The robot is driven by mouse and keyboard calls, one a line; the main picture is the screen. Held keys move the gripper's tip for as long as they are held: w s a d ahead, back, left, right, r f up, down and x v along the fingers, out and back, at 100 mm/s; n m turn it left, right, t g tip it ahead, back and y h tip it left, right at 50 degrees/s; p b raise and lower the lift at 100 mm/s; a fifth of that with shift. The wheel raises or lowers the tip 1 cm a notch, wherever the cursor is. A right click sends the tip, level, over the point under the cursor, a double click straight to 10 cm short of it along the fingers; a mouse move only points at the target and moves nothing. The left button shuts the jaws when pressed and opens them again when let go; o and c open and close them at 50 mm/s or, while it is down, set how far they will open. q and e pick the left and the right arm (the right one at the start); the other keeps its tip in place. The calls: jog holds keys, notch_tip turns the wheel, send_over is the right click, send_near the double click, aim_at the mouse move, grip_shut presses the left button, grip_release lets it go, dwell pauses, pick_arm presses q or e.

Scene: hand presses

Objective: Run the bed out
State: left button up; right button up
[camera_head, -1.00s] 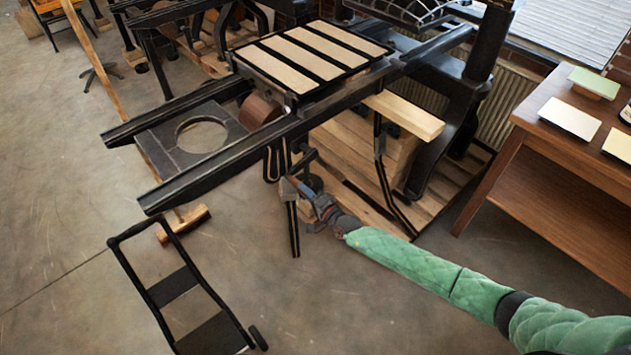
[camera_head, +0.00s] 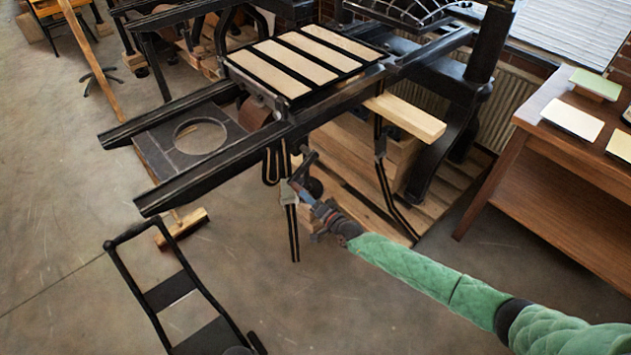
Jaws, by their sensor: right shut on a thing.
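The bed (camera_head: 305,62) is a flat black frame with several pale wooden strips. It lies on the long black rails (camera_head: 215,168) of the hand press, with a brown drum (camera_head: 263,130) beneath its left end. A dark crank (camera_head: 306,162) hangs below the near rail. My right gripper (camera_head: 298,192) reaches in from the right on a green-sleeved arm and is shut at the crank's lower end, on its handle. The fingertips and the handle are small and partly hidden. My left gripper is out of view.
The rails run on bare to the left, over a plate with a round hole. A black wheeled frame (camera_head: 172,290) stands at lower left. Pale planks (camera_head: 405,115) lie under the press. Open floor lies in front.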

jog(key=o, duration=1.5)
jog(key=shift+o, duration=0.5)
jog(key=shift+d, duration=0.1)
jog(key=p+v, duration=0.1)
jog(key=v, duration=0.8)
